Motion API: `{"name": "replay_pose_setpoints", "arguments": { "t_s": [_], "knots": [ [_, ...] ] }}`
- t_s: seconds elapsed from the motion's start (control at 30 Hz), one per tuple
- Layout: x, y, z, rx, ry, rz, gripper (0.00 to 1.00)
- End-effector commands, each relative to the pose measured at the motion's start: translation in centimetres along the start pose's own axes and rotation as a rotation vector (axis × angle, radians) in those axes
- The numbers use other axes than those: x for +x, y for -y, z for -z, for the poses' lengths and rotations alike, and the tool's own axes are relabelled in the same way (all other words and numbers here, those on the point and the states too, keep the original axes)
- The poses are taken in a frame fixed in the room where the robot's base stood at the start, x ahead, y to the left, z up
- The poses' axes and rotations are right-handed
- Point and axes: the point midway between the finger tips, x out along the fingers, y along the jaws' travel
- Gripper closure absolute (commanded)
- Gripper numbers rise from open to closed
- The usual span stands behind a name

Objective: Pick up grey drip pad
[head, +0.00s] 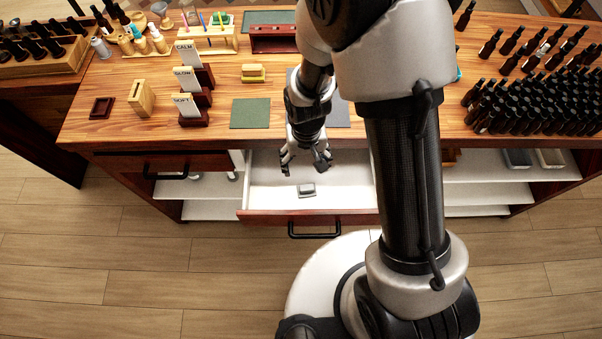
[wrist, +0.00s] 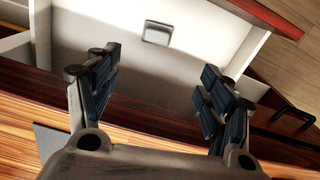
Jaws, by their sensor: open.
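The grey drip pad (head: 307,190) is a small rounded square lying on the white floor of an open drawer (head: 345,200). In the wrist view the pad (wrist: 158,33) lies beyond the fingertips, near the middle top, clear of the drawer walls. My gripper (head: 307,168) is open and empty, above the drawer and behind the pad in the head view. Its two fingers (wrist: 165,75) are wide apart in the wrist view, with bare white drawer floor between them. Nothing touches the pad.
The drawer front with its black handle (head: 315,234) faces the floor side. The wooden counter edge (head: 220,145) is close behind my gripper. A green mat (head: 250,113) and card stands (head: 195,118) are on the counter. Many dark bottles (head: 540,105) stand at the right.

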Motion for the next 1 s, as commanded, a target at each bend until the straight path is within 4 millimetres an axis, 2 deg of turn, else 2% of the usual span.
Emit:
{"name": "replay_pose_setpoints", "arguments": {
  "t_s": [0.3, 0.5, 0.83, 1.0],
  "knots": [
    [6.9, -0.1, -0.2, 0.0, 0.005, -0.001, 0.27],
    [10.5, -0.1, -0.1, 0.0, 0.003, -0.001, 0.27],
    [12.6, -0.2, -0.2, 0.001, 0.002, 0.0, 0.27],
    [15.2, -0.5, -0.5, 0.001, 0.004, -0.001, 0.27]
  ]
}}
